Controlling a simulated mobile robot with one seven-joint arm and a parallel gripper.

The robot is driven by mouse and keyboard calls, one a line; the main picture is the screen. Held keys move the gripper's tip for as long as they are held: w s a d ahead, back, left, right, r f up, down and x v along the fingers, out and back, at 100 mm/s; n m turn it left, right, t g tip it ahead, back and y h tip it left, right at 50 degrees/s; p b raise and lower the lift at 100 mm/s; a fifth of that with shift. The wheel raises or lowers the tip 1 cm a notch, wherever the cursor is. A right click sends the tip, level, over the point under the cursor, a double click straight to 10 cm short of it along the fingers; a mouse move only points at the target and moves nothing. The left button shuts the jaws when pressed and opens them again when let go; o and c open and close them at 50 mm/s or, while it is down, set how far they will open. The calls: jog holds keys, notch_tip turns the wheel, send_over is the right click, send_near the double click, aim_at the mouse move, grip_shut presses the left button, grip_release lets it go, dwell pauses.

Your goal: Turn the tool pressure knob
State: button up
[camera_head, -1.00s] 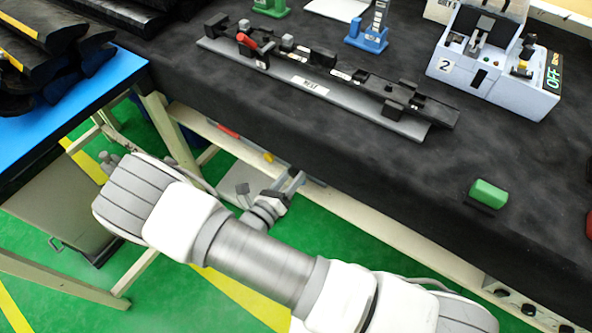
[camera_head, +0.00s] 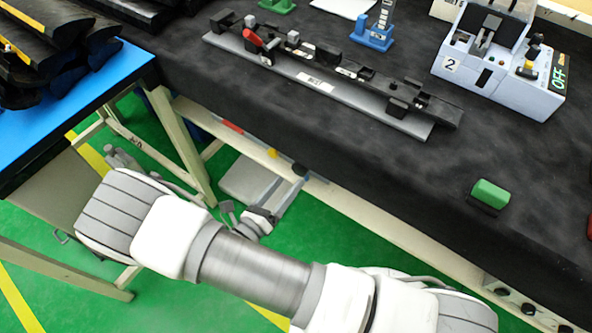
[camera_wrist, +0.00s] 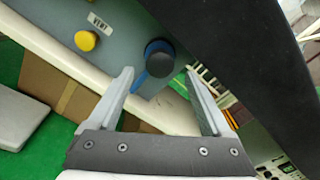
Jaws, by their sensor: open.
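A round black knob (camera_wrist: 158,58) with a blue part at its lower left sits on the pale panel under the bench edge in the wrist view. I cannot read a label for it. My gripper (camera_wrist: 159,72) is open and empty, with its two grey fingertips spread to the left and right of the knob in that picture. The gap in depth between fingers and knob is hard to judge. In the head view my gripper is small, beyond my arm and below the bench edge, and its fingers are unclear.
A yellow button (camera_wrist: 86,40) and a white label (camera_wrist: 99,23) are left of the knob. The dark bench cover (camera_wrist: 250,50) hangs close on the right. A cardboard box (camera_wrist: 62,90) lies below. A blue-topped table (camera_head: 95,95) stands at the left.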

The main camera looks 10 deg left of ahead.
jog(key=v, duration=1.1)
